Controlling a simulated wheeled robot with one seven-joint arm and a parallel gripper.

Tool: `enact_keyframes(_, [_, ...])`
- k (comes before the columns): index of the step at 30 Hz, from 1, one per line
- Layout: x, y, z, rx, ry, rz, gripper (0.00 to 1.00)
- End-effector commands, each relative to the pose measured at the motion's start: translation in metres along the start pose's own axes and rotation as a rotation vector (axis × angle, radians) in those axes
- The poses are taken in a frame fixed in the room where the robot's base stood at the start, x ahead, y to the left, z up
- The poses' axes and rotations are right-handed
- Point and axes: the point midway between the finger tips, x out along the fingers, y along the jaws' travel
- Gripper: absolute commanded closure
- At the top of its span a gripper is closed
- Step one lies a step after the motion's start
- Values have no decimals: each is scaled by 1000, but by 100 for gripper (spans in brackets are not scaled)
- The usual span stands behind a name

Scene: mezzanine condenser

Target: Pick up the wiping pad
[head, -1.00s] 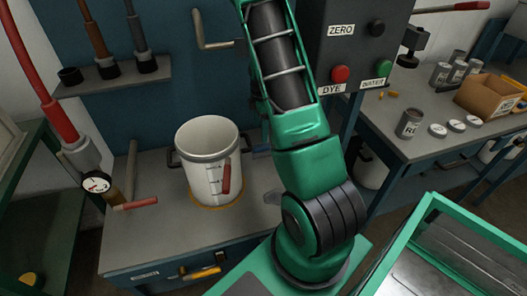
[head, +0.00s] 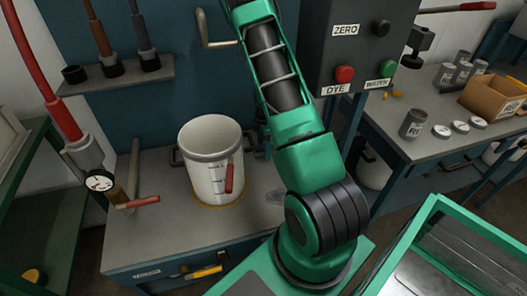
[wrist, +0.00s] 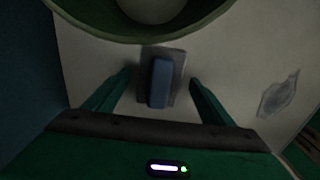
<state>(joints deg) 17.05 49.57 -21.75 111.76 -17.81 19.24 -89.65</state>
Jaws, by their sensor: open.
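The wiping pad (wrist: 160,82) shows in the wrist view as a blue block on a flat grey base, lying on the light bench top. My gripper (wrist: 162,78) is open, with one green finger on each side of the pad and a gap on both sides. I cannot tell how far the fingertips are above the bench. In the head view my arm largely hides this spot, to the right of the white bucket.
A grey smear (wrist: 279,95) lies right of the pad. The dye and water control box (head: 352,55) is right of my arm.

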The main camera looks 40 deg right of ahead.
Motion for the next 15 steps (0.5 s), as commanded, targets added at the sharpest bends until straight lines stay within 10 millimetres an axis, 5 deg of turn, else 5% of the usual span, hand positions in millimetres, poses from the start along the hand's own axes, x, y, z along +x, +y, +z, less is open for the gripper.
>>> enact_keyframes(7, [4,0,0,1,0,0,23])
enact_keyframes(13, [4,0,0,1,0,0,68])
enact_keyframes(15, [4,0,0,1,0,0,68])
